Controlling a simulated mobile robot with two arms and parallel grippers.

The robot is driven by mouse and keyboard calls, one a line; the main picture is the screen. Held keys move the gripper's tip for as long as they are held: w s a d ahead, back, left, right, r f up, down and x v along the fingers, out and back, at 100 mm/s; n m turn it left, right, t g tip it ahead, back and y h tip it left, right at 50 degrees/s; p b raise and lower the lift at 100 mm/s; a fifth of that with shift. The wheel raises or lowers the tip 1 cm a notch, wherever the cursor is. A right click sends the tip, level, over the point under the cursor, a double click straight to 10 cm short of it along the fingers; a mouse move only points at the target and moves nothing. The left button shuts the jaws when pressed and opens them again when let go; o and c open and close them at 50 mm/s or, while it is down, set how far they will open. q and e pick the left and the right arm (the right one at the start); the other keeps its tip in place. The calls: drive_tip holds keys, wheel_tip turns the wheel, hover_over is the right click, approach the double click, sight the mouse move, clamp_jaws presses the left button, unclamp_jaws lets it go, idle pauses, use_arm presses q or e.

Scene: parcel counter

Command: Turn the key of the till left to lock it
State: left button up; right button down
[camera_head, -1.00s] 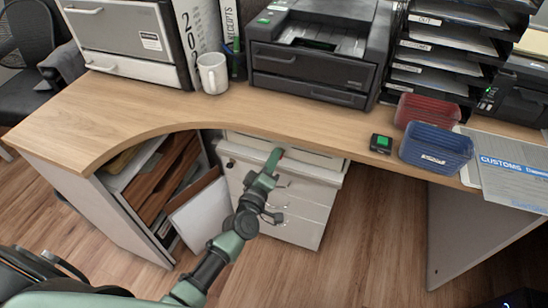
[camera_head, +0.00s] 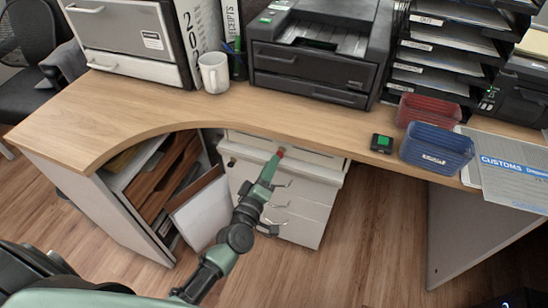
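The pale till drawer front (camera_head: 322,162) sits just under the desk's edge, above a white drawer cabinet. A small red piece (camera_head: 281,152), which may be the key's head, shows at the tip of my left gripper (camera_head: 275,160). The gripper reaches up from below, in front of the drawer front, and hides the lock. The fingers are too small and too much in line with the view to tell whether they are closed on the red piece. My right gripper is not in view.
The wooden desk top (camera_head: 145,112) overhangs the white cabinet (camera_head: 300,210), whose handles stick out near my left arm. Open shelves with folders (camera_head: 175,175) stand to the left. A mug (camera_head: 213,73), printer (camera_head: 318,65) and blue tray (camera_head: 437,147) are on the desk. Floor to the right is clear.

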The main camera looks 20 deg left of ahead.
use_arm(q)
drive_tip(key=s, duration=0.4)
drive_tip(key=shift+s, duration=0.1)
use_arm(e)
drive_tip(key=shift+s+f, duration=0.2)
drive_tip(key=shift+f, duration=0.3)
